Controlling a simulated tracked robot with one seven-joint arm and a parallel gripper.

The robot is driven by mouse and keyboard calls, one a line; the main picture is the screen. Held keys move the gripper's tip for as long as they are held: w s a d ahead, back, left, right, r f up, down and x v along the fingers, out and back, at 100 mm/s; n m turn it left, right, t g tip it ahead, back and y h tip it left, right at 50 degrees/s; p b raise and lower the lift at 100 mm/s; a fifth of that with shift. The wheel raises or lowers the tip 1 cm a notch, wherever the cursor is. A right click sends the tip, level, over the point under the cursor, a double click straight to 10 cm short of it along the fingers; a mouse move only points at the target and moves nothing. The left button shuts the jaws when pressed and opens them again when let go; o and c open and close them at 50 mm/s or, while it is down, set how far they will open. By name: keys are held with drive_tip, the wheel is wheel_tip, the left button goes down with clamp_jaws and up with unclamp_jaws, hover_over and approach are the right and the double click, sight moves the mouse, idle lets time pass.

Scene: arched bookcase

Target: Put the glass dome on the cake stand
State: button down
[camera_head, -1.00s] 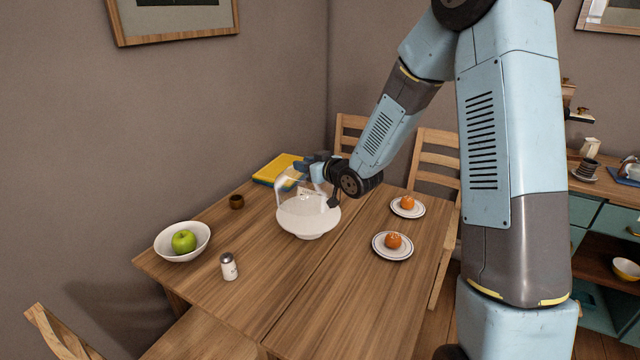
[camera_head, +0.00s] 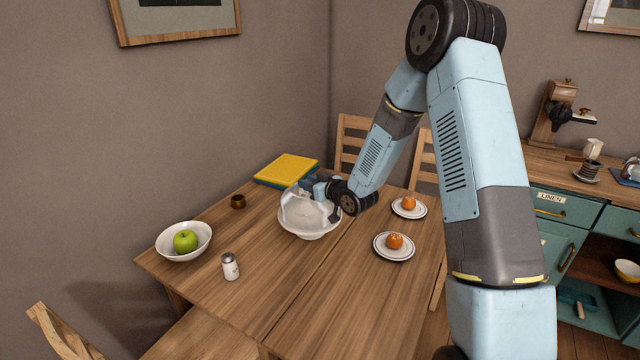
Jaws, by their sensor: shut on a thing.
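The white cake stand (camera_head: 310,231) stands near the middle of the wooden table. The clear glass dome (camera_head: 297,208) is upright over the stand's plate, its lower edge at or just above the plate; I cannot tell whether it touches. My gripper (camera_head: 313,188) is shut at the top of the dome, on its knob, which the fingers mostly hide. My arm reaches in from the right and its wrist covers the right side of the dome.
On the table (camera_head: 290,300), a white bowl (camera_head: 168,248) with a green apple (camera_head: 185,241) and a shaker (camera_head: 230,266) are left. A brown cup (camera_head: 238,201) and books (camera_head: 287,169) are behind. Two plates with oranges (camera_head: 409,203) (camera_head: 394,241) are right. The front is clear.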

drive_tip(key=c, duration=0.9)
unclamp_jaws()
drive_tip(key=shift+o, duration=0.2)
drive_tip(key=shift+s, duration=0.1)
